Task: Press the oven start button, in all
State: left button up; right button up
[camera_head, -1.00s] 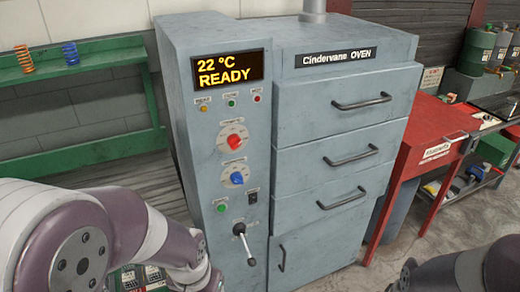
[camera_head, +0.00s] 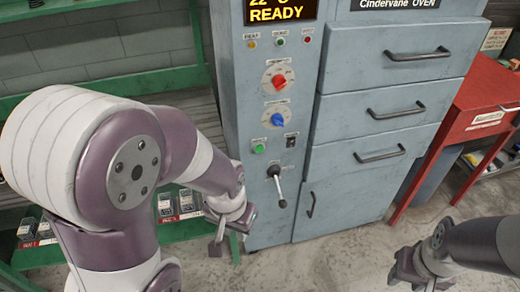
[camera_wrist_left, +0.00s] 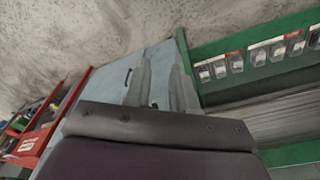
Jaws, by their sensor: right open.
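The oven (camera_head: 350,175) is a tall grey-blue cabinet with a control panel on its left side. A green button (camera_head: 260,147) sits low on the panel under a label too small to read, above the black-and-chrome lever (camera_head: 277,185). My left gripper (camera_head: 226,248) points downward, left of the lever and below the green button, touching neither. In the left wrist view its two fingers (camera_wrist_left: 158,88) stand apart with nothing between them. My right gripper (camera_head: 412,275) is open and empty at the lower right, over the floor in front of the oven.
The display (camera_head: 280,12) reads READY. Red (camera_head: 279,81) and blue (camera_head: 278,119) knobs and a black switch (camera_head: 290,140) surround the panel middle. A green rack (camera_head: 195,229) with small boxes stands left; a red table (camera_head: 480,110) stands right.

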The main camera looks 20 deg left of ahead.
pick_arm(q)
grip_shut()
dwell(0.3)
jog(key=shift+f, duration=0.15)
dwell(1.0)
